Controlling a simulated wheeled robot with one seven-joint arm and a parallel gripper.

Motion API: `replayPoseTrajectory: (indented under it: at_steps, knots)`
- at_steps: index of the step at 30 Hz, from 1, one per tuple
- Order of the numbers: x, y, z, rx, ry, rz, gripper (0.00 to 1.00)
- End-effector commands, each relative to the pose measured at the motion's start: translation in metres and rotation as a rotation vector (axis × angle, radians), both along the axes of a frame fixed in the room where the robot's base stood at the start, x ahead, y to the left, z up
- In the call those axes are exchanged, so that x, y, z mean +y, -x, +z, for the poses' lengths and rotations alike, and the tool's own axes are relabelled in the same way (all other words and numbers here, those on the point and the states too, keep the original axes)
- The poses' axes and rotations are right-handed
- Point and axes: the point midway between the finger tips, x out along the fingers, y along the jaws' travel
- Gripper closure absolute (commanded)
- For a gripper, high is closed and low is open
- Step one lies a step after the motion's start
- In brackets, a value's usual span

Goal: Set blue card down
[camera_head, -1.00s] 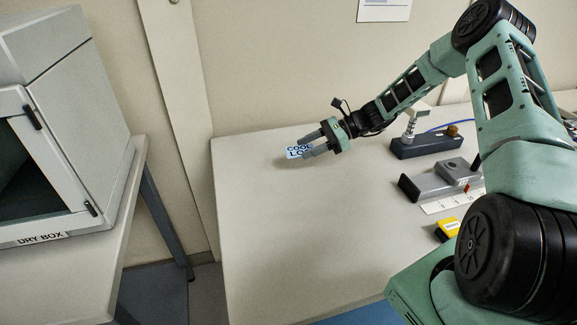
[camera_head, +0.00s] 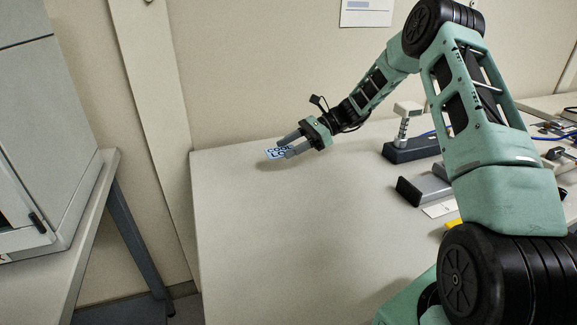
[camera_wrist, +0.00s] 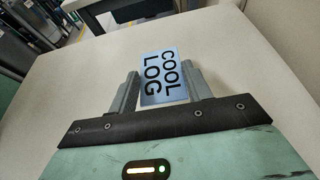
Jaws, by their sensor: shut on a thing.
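The blue card (camera_head: 273,153) is light blue with black lettering that reads "COOL LOG" in the wrist view (camera_wrist: 161,75). My gripper (camera_head: 287,148) is shut on it, one finger on each side of the card. The card is over the far left part of the pale table (camera_head: 260,240), close to its surface. I cannot tell whether it touches the table. In the wrist view my gripper (camera_wrist: 160,92) has the card between its fingers, its far end sticking out past them.
A grey dry box (camera_head: 35,130) stands on a separate table at left, across a gap. A dark-based device (camera_head: 412,150) and a grey block (camera_head: 425,188) stand right of my gripper, partly behind my arm. The table's front left is clear.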

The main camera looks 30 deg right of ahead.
Motion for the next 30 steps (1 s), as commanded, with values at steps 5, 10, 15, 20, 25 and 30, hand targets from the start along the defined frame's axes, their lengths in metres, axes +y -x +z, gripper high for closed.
replayPoseTrajectory:
  at_steps: [5,10,15,20,25,30]
  knots:
    - [0.0,0.0,-0.014,0.0,-0.001,0.0,0.73]
    - [0.0,0.0,-0.036,0.003,-0.002,0.0,0.73]
    - [0.0,0.0,-0.05,0.0,0.0,-0.001,0.73]
    - [0.0,0.0,-0.049,-0.001,0.0,-0.001,0.73]
    - [0.0,0.0,-0.053,0.0,0.0,-0.001,0.73]
    - [0.0,0.0,-0.052,-0.001,0.0,-0.001,0.29]
